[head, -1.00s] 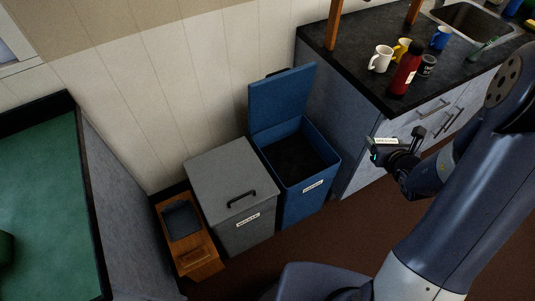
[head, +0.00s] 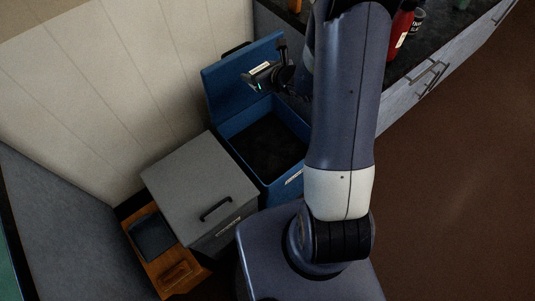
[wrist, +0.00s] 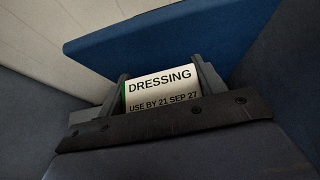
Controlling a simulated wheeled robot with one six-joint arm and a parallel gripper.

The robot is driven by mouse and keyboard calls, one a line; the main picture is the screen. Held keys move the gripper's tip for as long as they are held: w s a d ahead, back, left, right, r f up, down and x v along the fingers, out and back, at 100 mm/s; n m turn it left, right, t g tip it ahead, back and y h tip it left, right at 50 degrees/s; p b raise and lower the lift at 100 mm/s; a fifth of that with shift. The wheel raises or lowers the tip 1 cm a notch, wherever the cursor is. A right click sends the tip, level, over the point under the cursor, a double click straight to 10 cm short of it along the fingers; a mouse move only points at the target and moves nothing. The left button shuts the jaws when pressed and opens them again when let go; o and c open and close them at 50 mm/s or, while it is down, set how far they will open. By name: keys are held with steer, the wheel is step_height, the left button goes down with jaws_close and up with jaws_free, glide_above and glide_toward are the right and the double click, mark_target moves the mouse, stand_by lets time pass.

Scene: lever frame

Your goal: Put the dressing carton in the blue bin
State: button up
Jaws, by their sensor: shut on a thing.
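The dressing carton (wrist: 160,90) is a small box with a white label reading "DRESSING" and "USE BY 21 SEP 27" and a green edge. My gripper (wrist: 161,84) is shut on it, one finger on each side. In the head view my gripper (head: 268,72) holds the carton (head: 260,69) up in front of the raised lid, above the back of the blue bin. The blue bin (head: 239,147) stands with its lid (head: 228,88) swung up against the wall. Its dark inside looks empty; my arm hides its right part.
A grey bin (head: 196,178) with a closed lid and black handle stands left of the blue bin. A counter (head: 408,60) with a red bottle (head: 400,28) is at the right, partly behind my arm.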

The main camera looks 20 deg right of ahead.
mark_target(263, 135)
steer(key=w+f+n+y+b, duration=0.1)
steer(key=f+b, duration=0.9)
steer(key=f, duration=0.3)
steer(key=w+d+f+n+g+y+b, duration=0.1)
steer(key=w+f+b, duration=0.1)
steer(key=f+b, duration=0.9)
steer(key=w+d+f+n+g+y+b, duration=0.1)
steer(key=w+f+n+b, duration=0.1)
steer(key=f+b, duration=0.8)
step_height(263, 135, down, 7)
steer(key=shift+d+r+b, duration=0.1)
steer(key=shift+r+b, duration=0.1)
steer(key=shift+b, duration=0.15)
steer(key=shift+f, duration=0.15)
steer(key=o, duration=1)
steer(key=shift+r, duration=0.3)
steer(key=p+v, duration=0.2)
steer(key=v, duration=0.5)
steer(key=shift+s+d, duration=0.1)
steer(key=shift+d, duration=0.2)
